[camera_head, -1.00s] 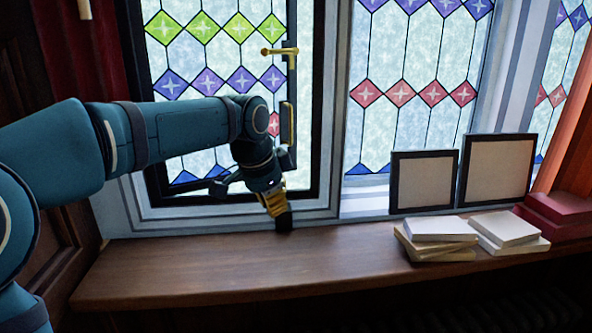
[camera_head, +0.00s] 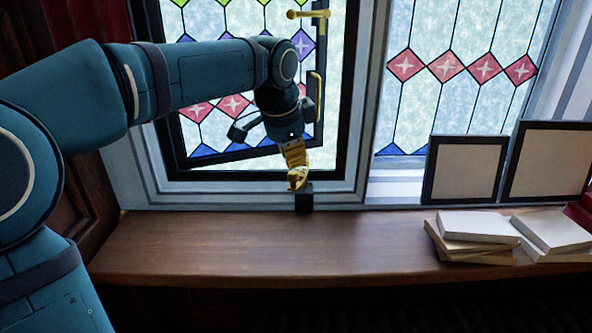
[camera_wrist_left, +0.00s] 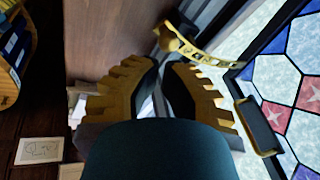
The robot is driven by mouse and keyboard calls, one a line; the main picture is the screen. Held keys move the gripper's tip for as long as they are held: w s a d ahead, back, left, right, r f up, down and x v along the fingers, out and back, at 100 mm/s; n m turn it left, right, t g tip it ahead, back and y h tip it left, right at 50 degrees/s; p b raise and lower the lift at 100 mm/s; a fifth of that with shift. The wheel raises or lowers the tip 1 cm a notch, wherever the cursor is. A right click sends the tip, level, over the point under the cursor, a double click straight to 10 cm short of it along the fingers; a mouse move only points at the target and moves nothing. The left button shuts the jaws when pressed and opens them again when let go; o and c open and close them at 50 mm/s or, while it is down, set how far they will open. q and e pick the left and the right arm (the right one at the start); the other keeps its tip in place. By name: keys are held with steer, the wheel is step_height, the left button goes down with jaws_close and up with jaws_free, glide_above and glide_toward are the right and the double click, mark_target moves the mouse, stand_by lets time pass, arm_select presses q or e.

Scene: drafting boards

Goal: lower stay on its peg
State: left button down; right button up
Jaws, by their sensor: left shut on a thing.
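The brass stay (camera_head: 298,182) is a curved bar with holes and a knobbed end; it also shows in the left wrist view (camera_wrist_left: 215,58). My left gripper (camera_head: 294,162), with yellow toothed fingers, is shut on the stay near its end, just past the fingertips in the left wrist view (camera_wrist_left: 166,68). The exact contact is hidden. A small black block (camera_head: 304,200), apparently the peg's base, stands at the back of the sill, just below and right of the stay. I cannot make out the peg's tip. The stay appears above the block. My right gripper is not in view.
The leaded window sash (camera_head: 232,103) stands ajar, its bottom edge slanting across the frame. Brass handles (camera_head: 308,14) are on its right side. Pale books (camera_head: 476,228) and dark-framed panels (camera_head: 463,170) occupy the sill's right. The wooden sill (camera_head: 210,250) is clear at left.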

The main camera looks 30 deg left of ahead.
mark_target(298, 177)
arm_select(q)
steer(key=shift+x, duration=2.25)
